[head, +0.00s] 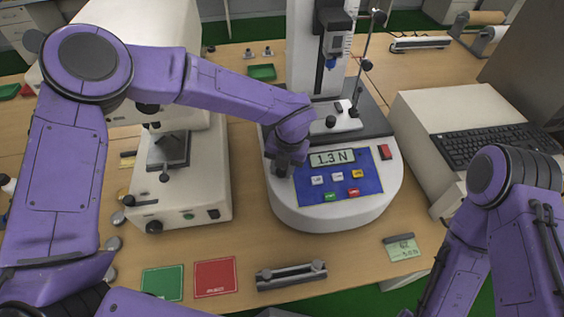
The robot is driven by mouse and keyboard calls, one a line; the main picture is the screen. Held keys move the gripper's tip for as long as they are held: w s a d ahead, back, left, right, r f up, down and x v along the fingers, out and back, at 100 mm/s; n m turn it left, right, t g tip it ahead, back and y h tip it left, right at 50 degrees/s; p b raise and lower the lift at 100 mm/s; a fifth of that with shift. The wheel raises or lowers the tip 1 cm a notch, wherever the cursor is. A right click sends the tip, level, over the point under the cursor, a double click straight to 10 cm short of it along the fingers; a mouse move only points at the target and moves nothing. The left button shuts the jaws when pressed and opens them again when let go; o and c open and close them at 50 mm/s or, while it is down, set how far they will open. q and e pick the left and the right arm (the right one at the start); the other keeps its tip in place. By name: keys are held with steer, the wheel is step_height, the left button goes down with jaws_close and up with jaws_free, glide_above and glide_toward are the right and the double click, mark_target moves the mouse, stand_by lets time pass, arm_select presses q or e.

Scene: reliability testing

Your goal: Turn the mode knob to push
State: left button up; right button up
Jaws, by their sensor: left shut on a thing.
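The force tester (330,215) stands in the middle of the table, with a white rounded base and a blue control panel (310,190). Its display (332,158) reads 1.3 N. My left gripper (282,169) reaches down to the left edge of this panel and is shut on the mode knob. The gripper covers the knob, so its pointer and any mode marks cannot be made out. My right arm shows at the lower right, but its gripper is outside the picture.
A red switch (385,152) is at the panel's right. A white microscope-like instrument (185,190) stands left. Green (162,282) and red (215,277) mats and a metal bar (291,275) lie in front.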

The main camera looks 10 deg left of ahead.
mark_target(292, 179)
arm_select(q)
steer(key=shift+r+m+y+p, duration=0.1)
steer(key=shift+m+y+p, duration=0.3)
steer(key=shift+m+p, duration=0.7)
steer(key=shift+w+m+b, duration=0.1)
steer(key=shift+m+b, duration=0.2)
steer(key=shift+m, duration=0.2)
steer(key=o, duration=1)
steer(key=shift+d, duration=0.1)
steer(key=shift+o, duration=0.2)
step_height(292, 179, up, 10)
steer(key=d+b, duration=0.2)
steer(key=b, duration=0.1)
steer(key=shift+d, duration=0.15)
